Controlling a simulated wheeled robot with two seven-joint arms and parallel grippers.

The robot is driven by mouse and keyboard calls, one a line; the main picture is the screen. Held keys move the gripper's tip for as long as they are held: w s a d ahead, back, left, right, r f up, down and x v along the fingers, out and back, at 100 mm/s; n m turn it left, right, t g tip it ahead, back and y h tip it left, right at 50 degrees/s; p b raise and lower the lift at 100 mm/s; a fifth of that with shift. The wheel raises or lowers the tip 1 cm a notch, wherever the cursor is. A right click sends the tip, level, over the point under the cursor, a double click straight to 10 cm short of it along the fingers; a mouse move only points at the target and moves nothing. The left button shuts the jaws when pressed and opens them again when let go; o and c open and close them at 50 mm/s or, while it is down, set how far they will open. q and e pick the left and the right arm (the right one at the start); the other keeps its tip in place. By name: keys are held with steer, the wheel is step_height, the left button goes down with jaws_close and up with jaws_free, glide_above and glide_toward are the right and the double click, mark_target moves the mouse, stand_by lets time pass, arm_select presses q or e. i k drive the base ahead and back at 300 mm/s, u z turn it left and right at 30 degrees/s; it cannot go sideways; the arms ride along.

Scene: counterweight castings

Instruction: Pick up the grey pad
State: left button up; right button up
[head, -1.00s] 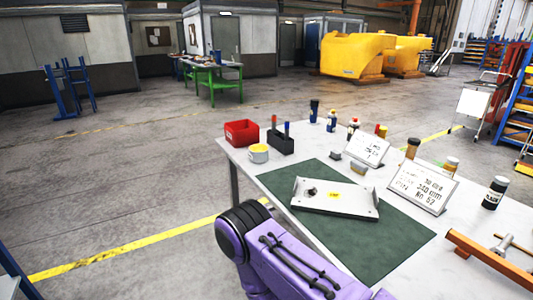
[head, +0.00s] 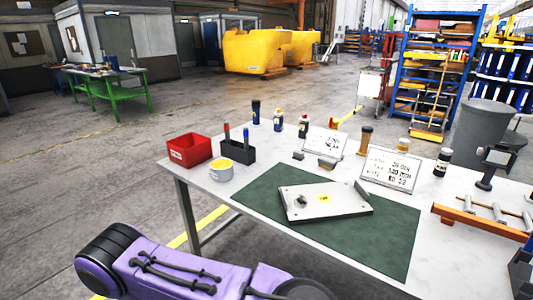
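A small dark grey block (head: 298,155), which may be the grey pad, lies on the white table (head: 465,190) behind the green mat (head: 388,248). A second small piece (head: 326,163), grey below and tan on top, lies to its right in front of a white sign. On the mat lies a flat light-grey plate with raised ends and a yellow label (head: 324,198). My purple arm crosses the bottom left, in front of the table. Neither gripper can be seen.
A red bin (head: 189,150), a yellow-topped tin (head: 222,180) and a black pen holder (head: 238,157) stand at the left. Two white signs (head: 390,175) and several bottles stand at the back. An orange rack (head: 480,218) lies at the right. The mat's front is clear.

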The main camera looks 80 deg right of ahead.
mark_target(298, 155)
steer(key=i, duration=1.95)
steer(key=z, duration=4.1)
